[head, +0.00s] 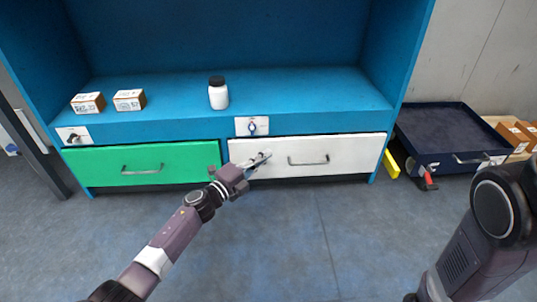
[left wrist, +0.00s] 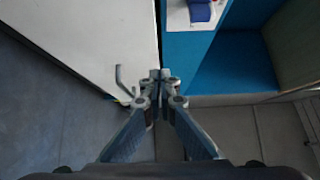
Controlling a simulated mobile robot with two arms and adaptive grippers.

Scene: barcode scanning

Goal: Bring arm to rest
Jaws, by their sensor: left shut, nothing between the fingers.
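My left gripper (head: 259,162) is shut and empty, in front of the white drawer (head: 345,150) near its upper left part. The left wrist view shows its two fingertips (left wrist: 160,76) together, with the white drawer front (left wrist: 85,30) and a bar handle beside them. I cannot tell whether the fingers touch the drawer. My left arm (head: 170,240) reaches in from the lower left. My right arm (head: 485,230) shows at the right edge, and its gripper is out of the frame.
The blue cabinet (head: 310,90) holds two small boxes (head: 87,103) and a white bottle with a dark lid (head: 218,95) on its shelf. A green drawer (head: 140,163) is at left. A dark open tray cart (head: 440,130) stands at right. The floor in front is clear.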

